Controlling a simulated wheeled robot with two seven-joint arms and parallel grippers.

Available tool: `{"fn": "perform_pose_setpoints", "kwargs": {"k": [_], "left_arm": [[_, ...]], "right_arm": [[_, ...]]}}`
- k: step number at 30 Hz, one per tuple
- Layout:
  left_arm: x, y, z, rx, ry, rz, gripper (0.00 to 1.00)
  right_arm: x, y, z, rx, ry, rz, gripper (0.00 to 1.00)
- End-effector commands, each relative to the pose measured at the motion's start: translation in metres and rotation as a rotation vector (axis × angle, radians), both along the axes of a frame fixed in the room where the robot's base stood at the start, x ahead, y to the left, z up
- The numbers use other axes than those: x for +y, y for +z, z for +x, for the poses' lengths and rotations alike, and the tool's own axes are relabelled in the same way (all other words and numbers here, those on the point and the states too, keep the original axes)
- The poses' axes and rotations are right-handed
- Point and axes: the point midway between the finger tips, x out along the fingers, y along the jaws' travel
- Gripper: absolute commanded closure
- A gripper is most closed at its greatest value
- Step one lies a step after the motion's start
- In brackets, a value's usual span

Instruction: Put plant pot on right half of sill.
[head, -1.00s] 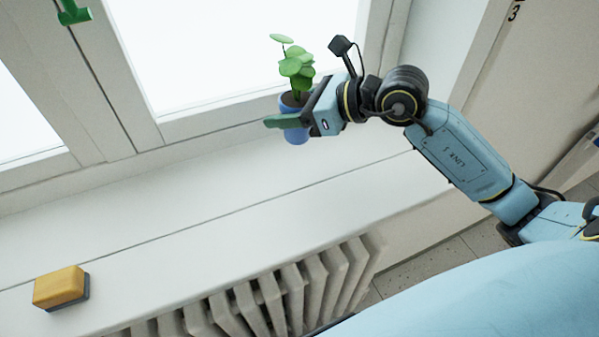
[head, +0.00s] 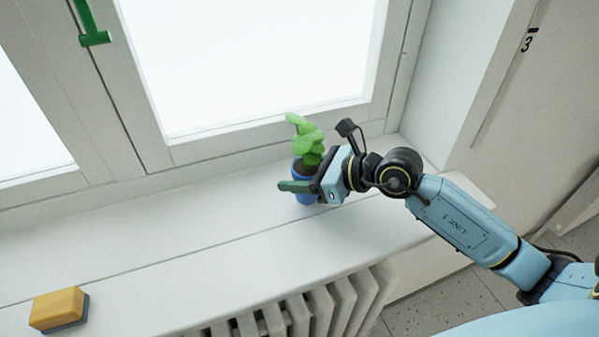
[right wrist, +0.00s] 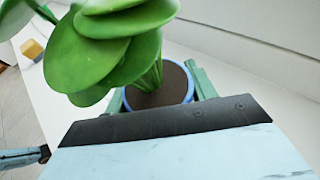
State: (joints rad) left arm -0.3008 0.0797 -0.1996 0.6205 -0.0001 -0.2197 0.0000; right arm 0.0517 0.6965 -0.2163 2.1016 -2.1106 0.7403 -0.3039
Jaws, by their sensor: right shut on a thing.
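The plant pot (head: 304,198) is small and blue, with dark soil and round green leaves. In the head view it is upright at the right part of the white window sill (head: 190,225). My right gripper (head: 300,187) is shut around the pot from the right, with a green finger across its near side. I cannot tell whether the pot's base touches the sill. In the right wrist view the pot's blue rim (right wrist: 190,85) shows between the green fingers, and leaves cover much of the left.
A yellow and grey sponge-like block (head: 57,309) lies on the sill at the far left. The window frame (head: 240,140) stands behind the sill, and a radiator (head: 330,305) is below its front edge. The sill between block and pot is clear.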

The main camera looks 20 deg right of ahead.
Motion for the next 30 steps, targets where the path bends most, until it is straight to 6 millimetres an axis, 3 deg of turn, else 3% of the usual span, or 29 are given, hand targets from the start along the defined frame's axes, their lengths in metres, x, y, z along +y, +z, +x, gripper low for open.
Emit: {"fn": "perform_pose_setpoints", "kwargs": {"k": [1,2,7,18,30], "left_arm": [[0.000,-0.002,-0.001,0.001,0.000,0.000,0.64],[0.000,-0.002,-0.001,0.001,0.000,0.000,0.64],[0.000,-0.001,-0.001,0.002,0.000,0.000,0.64],[0.000,0.002,-0.001,0.002,0.000,0.000,0.64],[0.000,-0.003,-0.001,0.001,-0.001,0.000,0.64]], "right_arm": [[0.000,-0.002,0.000,-0.001,0.000,0.001,0.76],[0.000,-0.003,0.000,0.001,0.000,0.001,0.43],[0.000,-0.002,0.000,0.001,0.000,0.001,0.23],[-0.001,0.003,-0.001,0.001,0.000,-0.001,0.23],[-0.044,0.026,-0.050,0.004,0.000,-0.004,0.23]]}}
